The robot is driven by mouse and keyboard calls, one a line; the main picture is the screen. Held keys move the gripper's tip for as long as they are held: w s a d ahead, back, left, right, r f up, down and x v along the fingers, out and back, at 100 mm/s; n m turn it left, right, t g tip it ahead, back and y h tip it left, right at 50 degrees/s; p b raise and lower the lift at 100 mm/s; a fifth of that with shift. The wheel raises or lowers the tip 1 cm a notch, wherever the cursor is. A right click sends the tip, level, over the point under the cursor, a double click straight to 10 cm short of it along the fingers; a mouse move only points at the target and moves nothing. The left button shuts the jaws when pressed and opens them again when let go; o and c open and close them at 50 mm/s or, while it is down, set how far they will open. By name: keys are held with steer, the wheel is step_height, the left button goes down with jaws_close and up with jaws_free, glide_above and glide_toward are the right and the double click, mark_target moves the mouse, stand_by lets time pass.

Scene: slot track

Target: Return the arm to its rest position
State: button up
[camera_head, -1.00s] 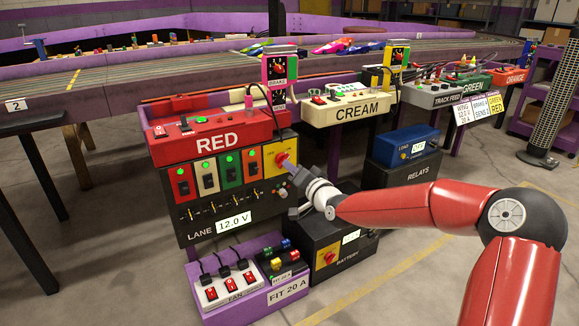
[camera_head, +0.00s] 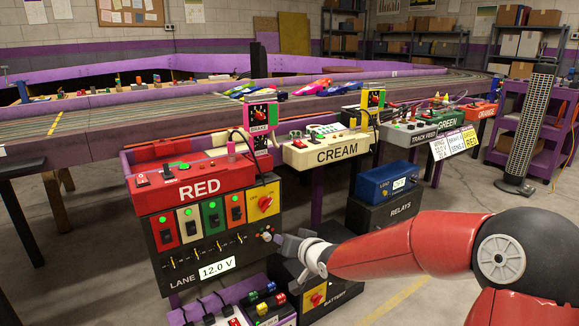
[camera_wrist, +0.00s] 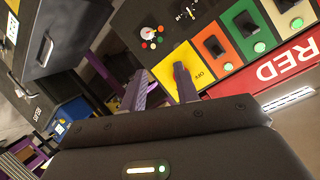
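My arm reaches in from the lower right in the head view. My gripper (camera_head: 282,240) is in front of the lower right part of the red lane panel, below the yellow switch plate (camera_head: 263,190) with its red rotary knob (camera_head: 265,203). In the wrist view, the two fingers of my gripper (camera_wrist: 161,78) stand apart with nothing held between them. The yellow plate (camera_wrist: 190,58) lies beyond the fingers there, and the right finger partly covers the red knob.
The battery box (camera_head: 330,290) stands just below my gripper. The relays box (camera_head: 384,212) with a blue load box (camera_head: 388,182) stands to the right. The fan switch box (camera_head: 215,312) is low in front. Open floor (camera_head: 480,202) lies right of the boxes.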

steer(key=s+d+r+g+h+p, duration=0.2)
steer(key=s+d+r, duration=0.2)
steer(key=s, duration=0.7)
steer(key=s+d+r+g+h+p, duration=0.2)
steer(key=s+d+r, duration=0.2)
steer(key=s, duration=0.8)
steer(key=s+d+r+g+h+p, duration=0.2)
steer(key=s+d+r+h, duration=0.1)
steer(key=s+d, duration=0.5)
steer(key=s+r, duration=0.1)
steer(key=s, duration=0.2)
steer(key=shift+s, duration=0.4)
steer(key=shift+r, duration=0.1)
